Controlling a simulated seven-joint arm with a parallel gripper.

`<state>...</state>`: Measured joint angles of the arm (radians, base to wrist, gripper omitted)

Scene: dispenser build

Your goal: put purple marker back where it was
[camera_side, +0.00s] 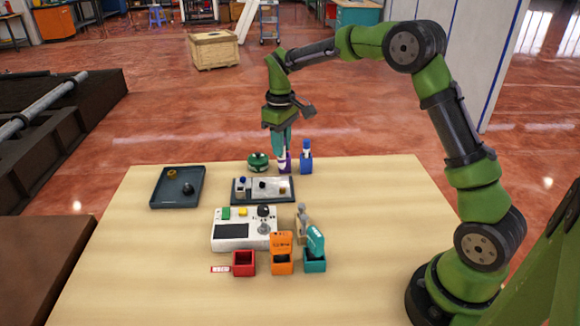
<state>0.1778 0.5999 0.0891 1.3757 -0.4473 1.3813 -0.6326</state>
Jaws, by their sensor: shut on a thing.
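My gripper (282,151) points down at the back of the table and is shut on the purple marker (283,157). The marker is upright, small in the picture and partly covered by the fingers. It is at a small purple holder (285,167); I cannot tell whether its lower end is inside the holder or just in front of it. A blue marker (306,146) stands upright in a blue holder (306,164) just to the right. A round green holder (258,161) stands just to the left.
A tray with small parts (263,200) lies in front of the holders. A white control box (232,238) and red (244,264), orange (281,265) and teal bins (315,263) are nearer. A dark tray (160,202) is at left. The table's right side is clear.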

